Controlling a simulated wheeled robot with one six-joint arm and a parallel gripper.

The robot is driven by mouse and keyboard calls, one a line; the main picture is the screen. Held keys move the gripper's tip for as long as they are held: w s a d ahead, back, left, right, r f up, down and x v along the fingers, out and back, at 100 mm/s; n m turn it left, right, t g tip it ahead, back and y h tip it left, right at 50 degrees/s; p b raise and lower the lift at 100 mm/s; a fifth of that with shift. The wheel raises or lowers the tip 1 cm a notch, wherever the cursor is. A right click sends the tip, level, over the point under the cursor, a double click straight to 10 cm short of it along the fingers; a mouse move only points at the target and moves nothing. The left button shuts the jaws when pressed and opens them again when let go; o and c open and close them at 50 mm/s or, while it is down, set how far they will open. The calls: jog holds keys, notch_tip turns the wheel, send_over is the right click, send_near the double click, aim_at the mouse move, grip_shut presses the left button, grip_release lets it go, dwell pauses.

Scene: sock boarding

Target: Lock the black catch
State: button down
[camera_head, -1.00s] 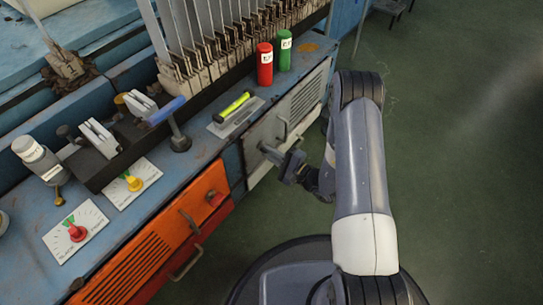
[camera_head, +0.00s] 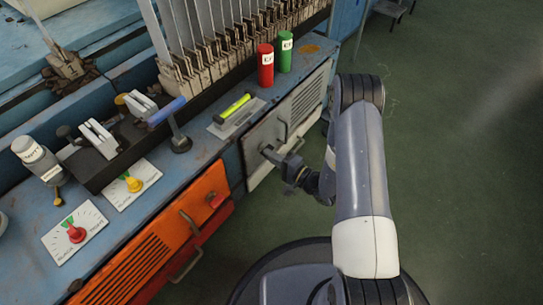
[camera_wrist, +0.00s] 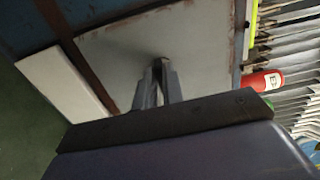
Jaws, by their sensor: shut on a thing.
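My gripper (camera_head: 272,157) is at the front of the grey-white cabinet panel (camera_head: 257,138), to the right of the orange panel. Its jaws are shut on a small part at the panel's left side, taken to be the black catch, which the fingers mostly hide. In the wrist view my gripper (camera_wrist: 158,78) shows with its fingertips close together against the pale panel (camera_wrist: 200,42). The catch's shape and angle cannot be made out in either view.
The green floor (camera_head: 460,190) is clear at right.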

jog(key=c, duration=1.5)
grip_release()
jog(key=p+v, duration=0.3)
jog(key=v, duration=0.7)
jog(key=shift+s+d, duration=0.3)
jog(key=b+x, duration=0.3)
jog(key=x, duration=0.8)
jog(key=shift+d, duration=0.1)
